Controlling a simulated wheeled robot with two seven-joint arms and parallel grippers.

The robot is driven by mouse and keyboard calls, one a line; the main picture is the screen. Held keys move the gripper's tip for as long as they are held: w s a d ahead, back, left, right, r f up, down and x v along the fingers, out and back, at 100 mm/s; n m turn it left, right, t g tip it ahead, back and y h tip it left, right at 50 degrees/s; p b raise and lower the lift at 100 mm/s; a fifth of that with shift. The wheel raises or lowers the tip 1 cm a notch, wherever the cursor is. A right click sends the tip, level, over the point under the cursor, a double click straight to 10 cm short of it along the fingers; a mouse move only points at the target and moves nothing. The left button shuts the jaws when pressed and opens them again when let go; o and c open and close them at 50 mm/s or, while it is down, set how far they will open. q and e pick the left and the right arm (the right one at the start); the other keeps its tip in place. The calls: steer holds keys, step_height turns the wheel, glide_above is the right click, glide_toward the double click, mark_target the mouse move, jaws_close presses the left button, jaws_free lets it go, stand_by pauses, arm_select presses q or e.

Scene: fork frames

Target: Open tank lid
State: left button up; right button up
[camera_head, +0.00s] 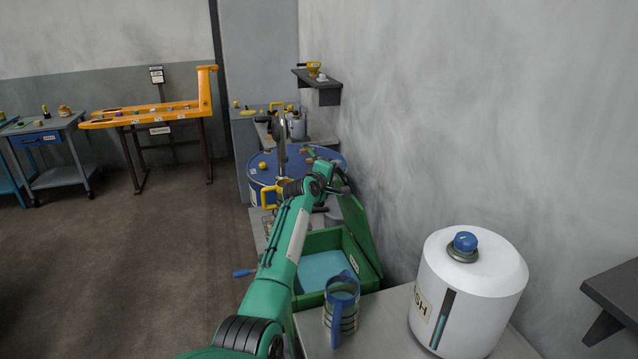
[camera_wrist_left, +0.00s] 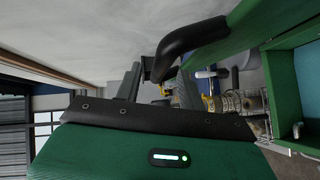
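The green tank (camera_head: 309,242) stands below my left arm, with a teal interior. Its green lid (camera_head: 358,228) is raised and leans toward the wall on the right. In the left wrist view, the lid (camera_wrist_left: 255,18) is at the upper right and the teal tank interior (camera_wrist_left: 306,72) is at the right edge. A black curved handle (camera_wrist_left: 190,45) reaches from the lid toward my left gripper (camera_wrist_left: 157,88). The fingers are apart, with the handle's end close to the gap; I cannot tell whether they touch. My left gripper (camera_head: 341,186) is small at the lid's upper end in the head view.
A white canister (camera_head: 468,290) with a blue knob and a blue-handled mug (camera_head: 341,300) stand on the near counter. A blue drum (camera_head: 262,172) is behind my arm. The grey wall is close on the right; open floor (camera_head: 120,260) lies left.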

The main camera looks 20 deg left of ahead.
arm_select(q)
steer(key=b+v, duration=0.2)
steer(key=v, duration=0.8)
steer(key=shift+s+b, duration=0.3)
